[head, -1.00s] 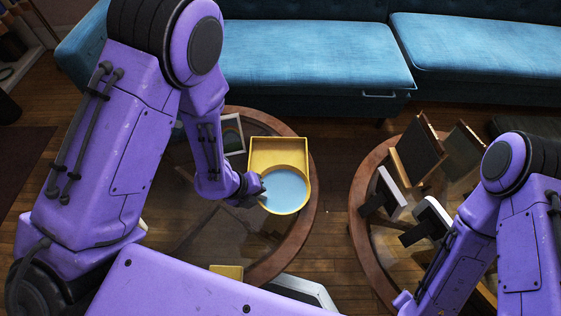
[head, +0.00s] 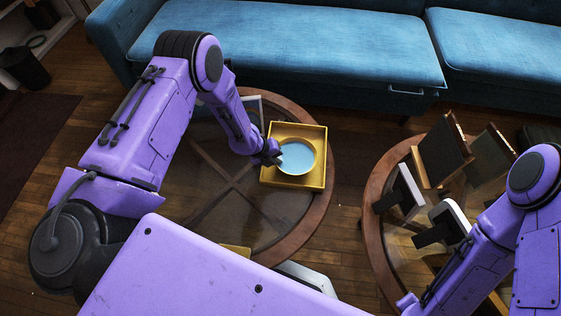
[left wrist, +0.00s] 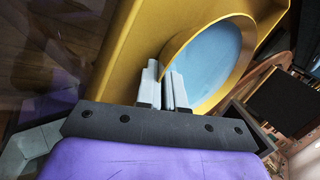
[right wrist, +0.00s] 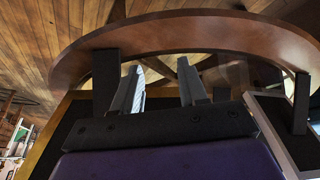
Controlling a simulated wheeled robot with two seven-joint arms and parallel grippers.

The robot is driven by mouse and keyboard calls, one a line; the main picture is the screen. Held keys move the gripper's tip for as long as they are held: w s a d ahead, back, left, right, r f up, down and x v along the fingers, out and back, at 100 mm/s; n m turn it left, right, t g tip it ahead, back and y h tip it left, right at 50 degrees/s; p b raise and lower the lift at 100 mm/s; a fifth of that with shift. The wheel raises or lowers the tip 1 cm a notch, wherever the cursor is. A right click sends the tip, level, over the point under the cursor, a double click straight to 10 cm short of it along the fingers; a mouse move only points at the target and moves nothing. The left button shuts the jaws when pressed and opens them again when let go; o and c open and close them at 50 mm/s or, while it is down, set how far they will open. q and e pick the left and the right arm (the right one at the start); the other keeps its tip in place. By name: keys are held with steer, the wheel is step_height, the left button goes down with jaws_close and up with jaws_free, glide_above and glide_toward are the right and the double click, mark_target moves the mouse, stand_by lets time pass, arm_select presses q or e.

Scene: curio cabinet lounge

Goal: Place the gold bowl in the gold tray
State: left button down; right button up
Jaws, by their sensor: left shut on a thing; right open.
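The gold bowl (head: 298,158), round with a pale blue inside, lies within the outline of the square gold tray (head: 293,184) in the head view. The tray stands on the left round glass table. My left gripper (head: 274,155) is shut on the bowl's left rim. In the left wrist view the fingers (left wrist: 164,88) pinch the rim of the bowl (left wrist: 215,56), with the tray (left wrist: 118,48) around it. I cannot tell whether the bowl touches the tray floor. My right gripper (right wrist: 163,90) is open and empty, near the right table's wooden rim.
The left table (head: 318,215) has a wooden rim and clear glass left of the tray. A picture frame (head: 251,106) stands behind my left forearm. The right table (head: 376,235) holds several upright frames (head: 442,150). A blue sofa (head: 290,45) is behind.

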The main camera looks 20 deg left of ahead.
arm_select(q)
steer(key=shift+d, duration=0.1)
steer(key=c, duration=1.5)
jaws_free()
steer(key=shift+c, duration=0.2)
